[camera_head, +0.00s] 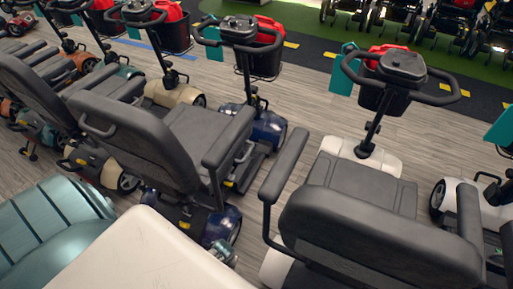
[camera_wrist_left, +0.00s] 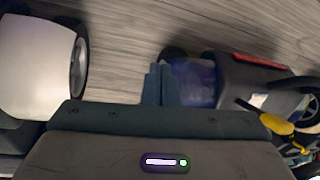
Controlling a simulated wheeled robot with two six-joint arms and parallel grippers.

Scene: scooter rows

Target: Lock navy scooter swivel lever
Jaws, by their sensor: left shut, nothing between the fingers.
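The navy scooter (camera_head: 268,127) stands in the middle of the head view, with a dark grey seat and navy front and rear body parts. A small yellow-tipped lever (camera_head: 229,184) shows under the right side of its seat. In the left wrist view a yellow lever (camera_wrist_left: 279,127) on a dark stem shows at the right, next to a dark seat part and a navy panel (camera_wrist_left: 192,82). My left gripper (camera_head: 222,252) is low by the scooter's rear; its fingers (camera_wrist_left: 160,84) are together and empty, apart from the lever. My right gripper is not in view.
A white scooter (camera_head: 362,152) stands close on the right, its armrest near the navy one's seat. A beige scooter (camera_head: 174,95) and others line up on the left. A narrow strip of wooden floor (camera_head: 270,190) lies between navy and white scooters.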

